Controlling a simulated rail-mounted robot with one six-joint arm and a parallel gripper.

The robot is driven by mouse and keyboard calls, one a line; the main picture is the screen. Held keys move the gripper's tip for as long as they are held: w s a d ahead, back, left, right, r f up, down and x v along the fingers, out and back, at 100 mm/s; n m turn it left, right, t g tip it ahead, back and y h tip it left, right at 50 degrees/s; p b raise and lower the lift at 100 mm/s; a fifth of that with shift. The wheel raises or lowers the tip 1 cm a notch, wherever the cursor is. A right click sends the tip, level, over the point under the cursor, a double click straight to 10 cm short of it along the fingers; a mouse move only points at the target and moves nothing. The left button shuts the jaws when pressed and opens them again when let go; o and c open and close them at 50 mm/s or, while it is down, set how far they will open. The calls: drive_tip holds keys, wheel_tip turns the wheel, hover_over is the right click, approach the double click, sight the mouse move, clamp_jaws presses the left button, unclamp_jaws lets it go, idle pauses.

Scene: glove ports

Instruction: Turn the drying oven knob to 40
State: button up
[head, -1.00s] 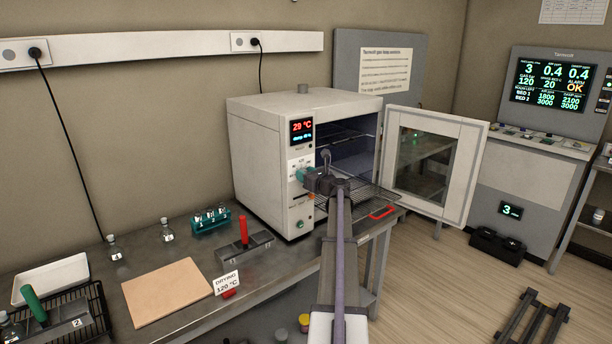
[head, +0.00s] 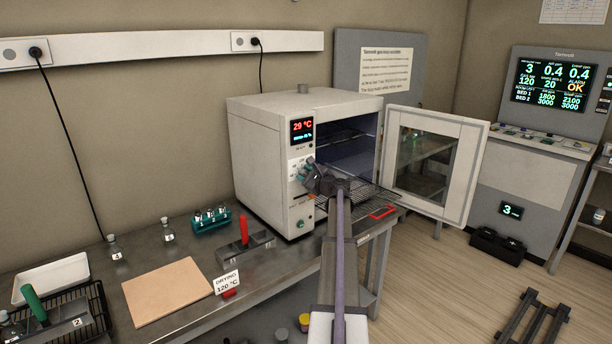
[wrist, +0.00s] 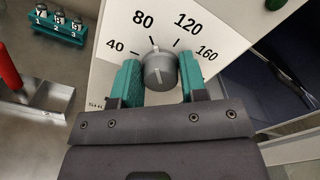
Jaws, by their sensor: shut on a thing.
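The drying oven (head: 262,150) is a white box on the bench with its door open to the right. Its grey round knob (wrist: 160,70) sits on a white dial plate (wrist: 215,30) marked 40, 80, 120 and 160. My gripper (wrist: 158,82) is shut on the knob, one teal finger on each side. In the wrist view the knob's top edge lies near the 80 mark; its exact pointer setting is hard to read. In the head view my gripper (head: 306,173) is at the oven's front panel, tilted, and largely hides the knob. The red display (head: 302,130) seems to read 29 °C.
A red-handled holder (head: 244,240), a teal vial rack (head: 211,219) and a tan board (head: 168,290) stand on the bench to the left.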

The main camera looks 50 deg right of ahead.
drive_tip(key=n, duration=0.5)
drive_tip(key=shift+f+n, duration=0.1)
drive_tip(key=shift+n, duration=0.2)
drive_tip(key=shift+a+n, duration=0.1)
drive_tip(key=shift+n, duration=2.2)
drive_tip(key=o, duration=0.9)
drive_tip(key=v, duration=1)
drive_tip(key=shift+s, duration=0.4)
